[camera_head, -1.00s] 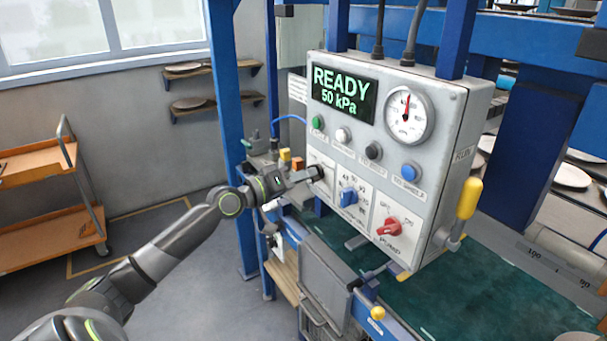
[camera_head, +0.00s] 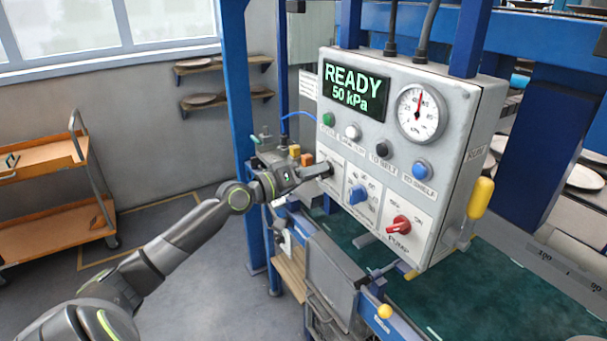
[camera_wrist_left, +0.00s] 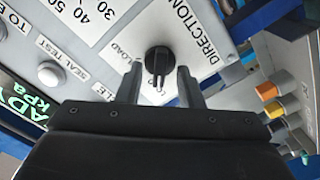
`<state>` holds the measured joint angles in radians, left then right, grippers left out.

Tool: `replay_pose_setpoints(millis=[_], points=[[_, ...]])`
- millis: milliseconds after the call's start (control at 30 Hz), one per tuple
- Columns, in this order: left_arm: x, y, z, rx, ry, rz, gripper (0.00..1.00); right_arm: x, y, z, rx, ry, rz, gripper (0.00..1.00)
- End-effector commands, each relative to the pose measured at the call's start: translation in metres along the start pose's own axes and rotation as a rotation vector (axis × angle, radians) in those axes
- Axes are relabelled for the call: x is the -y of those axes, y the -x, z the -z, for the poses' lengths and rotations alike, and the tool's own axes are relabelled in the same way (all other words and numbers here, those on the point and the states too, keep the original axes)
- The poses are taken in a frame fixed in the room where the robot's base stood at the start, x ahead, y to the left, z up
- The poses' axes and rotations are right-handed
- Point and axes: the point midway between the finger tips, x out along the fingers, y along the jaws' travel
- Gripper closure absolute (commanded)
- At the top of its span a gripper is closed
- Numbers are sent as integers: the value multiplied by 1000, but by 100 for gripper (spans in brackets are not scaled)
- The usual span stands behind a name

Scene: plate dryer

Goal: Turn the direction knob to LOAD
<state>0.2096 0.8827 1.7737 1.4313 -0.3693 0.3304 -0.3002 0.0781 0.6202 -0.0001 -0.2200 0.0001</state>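The direction knob (camera_wrist_left: 158,65) is black and sits on a white label plate marked DIRECTION in the left wrist view. The word LOAD is printed beside it, and another partly hidden label lies near the gripper. My left gripper (camera_wrist_left: 159,72) is open, with one finger on each side of the knob. Small gaps show between the fingers and the knob, and I cannot tell how deep they reach around it. In the head view my left gripper (camera_head: 325,170) is at the left end of the control panel (camera_head: 455,150) and hides the knob. My right gripper is out of view.
The panel display (camera_head: 356,88) reads READY 50 kPa. A blue knob (camera_head: 358,194) and a red pump knob (camera_head: 399,225) sit right of my gripper. Buttons and a gauge (camera_head: 421,112) are above. A yellow-handled lever (camera_head: 481,198) is on the panel's right side.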

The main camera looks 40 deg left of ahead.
Motion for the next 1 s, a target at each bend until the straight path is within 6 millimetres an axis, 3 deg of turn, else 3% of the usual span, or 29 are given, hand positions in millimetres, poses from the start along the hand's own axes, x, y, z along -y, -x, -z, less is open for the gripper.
replay_pose_setpoints(millis=[600,1000], points=[[4,61,-3,2,-5,5,66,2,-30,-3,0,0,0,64],[8,80,2,-11,-10,16,66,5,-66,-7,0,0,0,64]])
